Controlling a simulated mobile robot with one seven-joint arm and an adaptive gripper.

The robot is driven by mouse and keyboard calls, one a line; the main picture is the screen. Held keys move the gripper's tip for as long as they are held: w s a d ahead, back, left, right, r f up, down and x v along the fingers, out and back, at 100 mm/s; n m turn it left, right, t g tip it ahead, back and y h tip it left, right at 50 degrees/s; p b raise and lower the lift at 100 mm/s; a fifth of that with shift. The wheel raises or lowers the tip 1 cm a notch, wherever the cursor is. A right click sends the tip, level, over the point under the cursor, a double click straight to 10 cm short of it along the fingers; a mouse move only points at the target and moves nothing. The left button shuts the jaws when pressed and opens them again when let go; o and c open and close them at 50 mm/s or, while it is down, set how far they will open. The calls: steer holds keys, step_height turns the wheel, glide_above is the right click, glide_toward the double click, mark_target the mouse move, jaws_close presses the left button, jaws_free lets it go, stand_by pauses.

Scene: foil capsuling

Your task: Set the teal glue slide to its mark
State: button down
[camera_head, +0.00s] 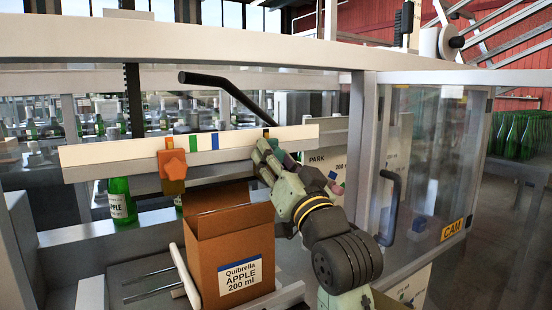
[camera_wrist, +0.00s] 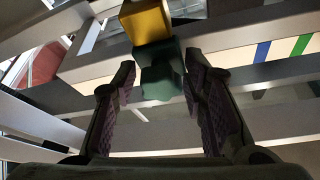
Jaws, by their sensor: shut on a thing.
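The dark teal knob of the glue slide (camera_wrist: 160,82) sits between my gripper's fingers in the wrist view, with a yellow block (camera_wrist: 147,20) just beyond it. My gripper (camera_wrist: 158,92) is shut on this knob. In the head view my gripper (camera_head: 268,155) is at the right part of a long white scale bar (camera_head: 110,153) and hides most of the slide. The bar bears a green mark (camera_head: 194,147) and a blue mark (camera_head: 215,141), both left of my gripper. The blue mark (camera_wrist: 262,52) and green mark (camera_wrist: 301,44) also show in the wrist view.
An orange knob (camera_head: 172,165) sits on the same bar, left of the marks. An open carton (camera_head: 238,240) stands below the bar. A black bar handle (camera_head: 225,88) juts above it. A clear door (camera_head: 430,165) with a black handle (camera_head: 389,205) is at the right.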

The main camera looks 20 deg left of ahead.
steer(key=shift+d+r, duration=0.1)
steer(key=c, duration=1.2)
jaws_free()
steer(key=v, duration=0.7)
steer(key=shift+s+d, duration=0.15)
steer(key=shift+f, duration=0.25)
